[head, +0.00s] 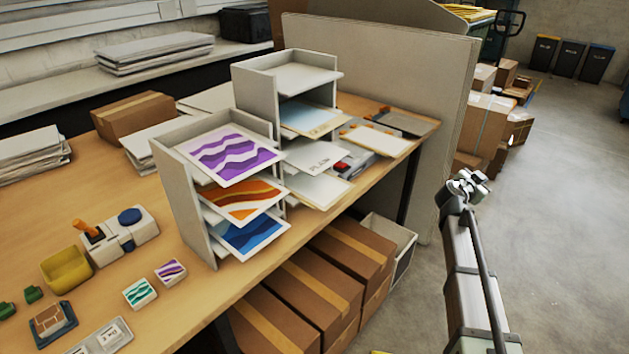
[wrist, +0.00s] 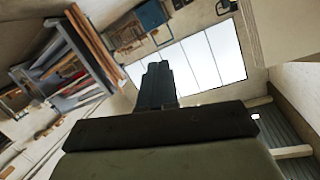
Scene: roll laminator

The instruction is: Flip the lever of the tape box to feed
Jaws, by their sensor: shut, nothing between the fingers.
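A white box (head: 128,236) with a blue round knob stands on the wooden table at the left in the head view. It seems to be the tape box. An orange lever (head: 87,229) sticks up from its left end, leaning to the left. My gripper (head: 468,185) is far to the right of it, raised beyond the table's right edge over the floor. In the wrist view my gripper's fingers (wrist: 156,78) are shut together and empty, and neither the white box nor its lever can be made out there.
A yellow bin (head: 67,267) sits beside the white box. Shelf racks (head: 190,165) with printed sheets stand between the box and my arm. A grey partition (head: 440,120) rises behind the table's right end. Cardboard boxes (head: 310,290) lie below the table edge.

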